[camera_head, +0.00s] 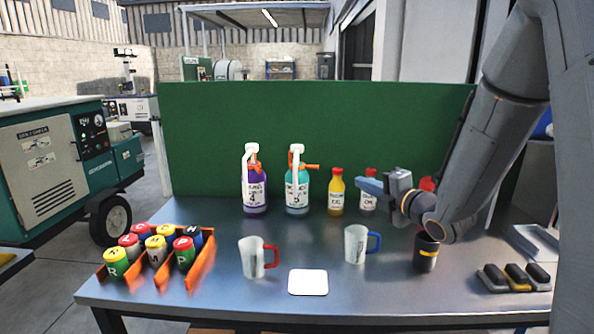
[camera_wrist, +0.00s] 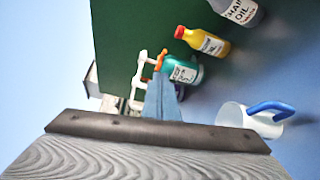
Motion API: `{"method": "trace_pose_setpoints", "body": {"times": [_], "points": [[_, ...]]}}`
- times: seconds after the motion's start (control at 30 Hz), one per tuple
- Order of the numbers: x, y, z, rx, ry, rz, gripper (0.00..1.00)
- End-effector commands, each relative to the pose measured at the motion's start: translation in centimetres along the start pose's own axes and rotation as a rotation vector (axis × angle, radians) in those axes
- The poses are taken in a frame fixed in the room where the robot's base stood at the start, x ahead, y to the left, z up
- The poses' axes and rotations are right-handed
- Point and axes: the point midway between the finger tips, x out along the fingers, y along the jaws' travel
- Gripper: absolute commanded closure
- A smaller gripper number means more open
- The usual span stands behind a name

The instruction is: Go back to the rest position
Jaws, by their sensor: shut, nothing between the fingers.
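My gripper (camera_head: 362,186) hangs above the back right part of the metal table (camera_head: 210,312), in front of the small bottles, pointing left. It is shut with nothing in it. In the wrist view its closed blue-grey fingers (camera_wrist: 163,98) point up towards the teal bottle (camera_wrist: 187,70). My arm comes in from the right side of the head view and hides part of the table's back right.
On the table stand a purple bottle (camera_head: 255,190), a teal bottle (camera_head: 297,192), a yellow bottle (camera_head: 336,194), a red-handled mug (camera_head: 252,258), a blue-handled mug (camera_head: 355,245), a dark cup (camera_head: 425,255) and an orange rack (camera_head: 200,270) of cans. A green panel (camera_head: 310,115) stands behind.

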Motion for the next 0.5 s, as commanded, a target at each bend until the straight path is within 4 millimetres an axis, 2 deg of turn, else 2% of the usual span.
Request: {"method": "trace_pose_setpoints", "body": {"times": [0.17,0.27,0.37,0.5], "points": [[-0.9,-2.2,0.4,0.218,-0.098,-0.150,1.00],[-2.3,-4.0,0.4,0.400,-0.189,-0.258,1.00],[-4.8,-6.5,-0.1,0.642,-0.324,-0.383,1.00],[-9.6,-9.8,-2.3,1.004,-0.555,-0.541,1.00]]}}
